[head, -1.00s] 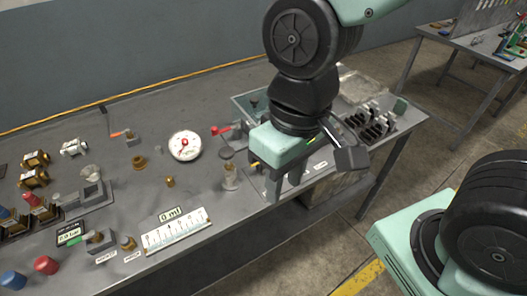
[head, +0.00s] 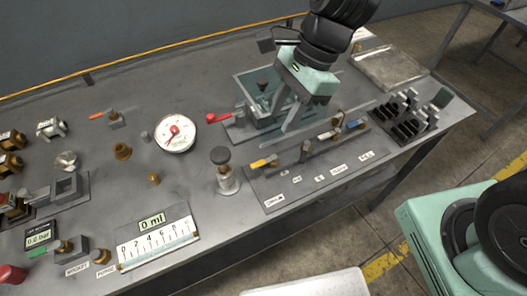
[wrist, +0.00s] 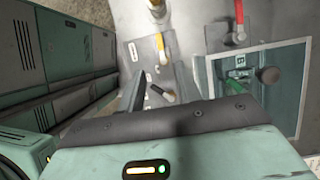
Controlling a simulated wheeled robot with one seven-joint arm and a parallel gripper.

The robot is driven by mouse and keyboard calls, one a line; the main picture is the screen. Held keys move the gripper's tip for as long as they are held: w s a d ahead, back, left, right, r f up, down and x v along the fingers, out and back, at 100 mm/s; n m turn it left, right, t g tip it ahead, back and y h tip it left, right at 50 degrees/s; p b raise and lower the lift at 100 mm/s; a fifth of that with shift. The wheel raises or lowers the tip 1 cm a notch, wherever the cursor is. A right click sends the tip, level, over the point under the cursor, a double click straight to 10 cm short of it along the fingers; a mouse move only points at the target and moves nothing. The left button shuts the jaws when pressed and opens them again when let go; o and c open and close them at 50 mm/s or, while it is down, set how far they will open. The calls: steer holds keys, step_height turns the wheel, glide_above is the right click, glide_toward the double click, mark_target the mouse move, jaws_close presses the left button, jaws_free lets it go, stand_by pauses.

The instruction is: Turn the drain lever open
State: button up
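A row of small levers stands on a labelled panel (head: 280,188) at the table's front. The row has a yellow-handled lever (head: 264,162), a grey one, a whitish one (head: 329,134) and a blue-and-yellow one (head: 356,124). A red-handled lever (head: 218,118) sits beside the teal tray. The labels are too small to read, so I cannot tell which lever is the drain lever. My gripper (head: 272,126) is open and empty, above and behind the panel. In the wrist view, the yellow lever (wrist: 160,48) and red lever (wrist: 239,14) lie beyond the fingers.
The teal tray (head: 242,84) with a dark knob stands behind the panel. A capped glass vessel (head: 228,181) is left of the panel. A round gauge (head: 175,132) and a 0 ml display (head: 157,238) are further left. Black racks (head: 404,120) stand at right.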

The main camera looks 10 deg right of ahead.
mark_target(258, 164)
steer(key=b+x, duration=0.1)
steer(key=x, duration=1.1)
steer(key=shift+s+f, duration=0.1)
steer(key=shift+f, duration=0.05)
jaws_close()
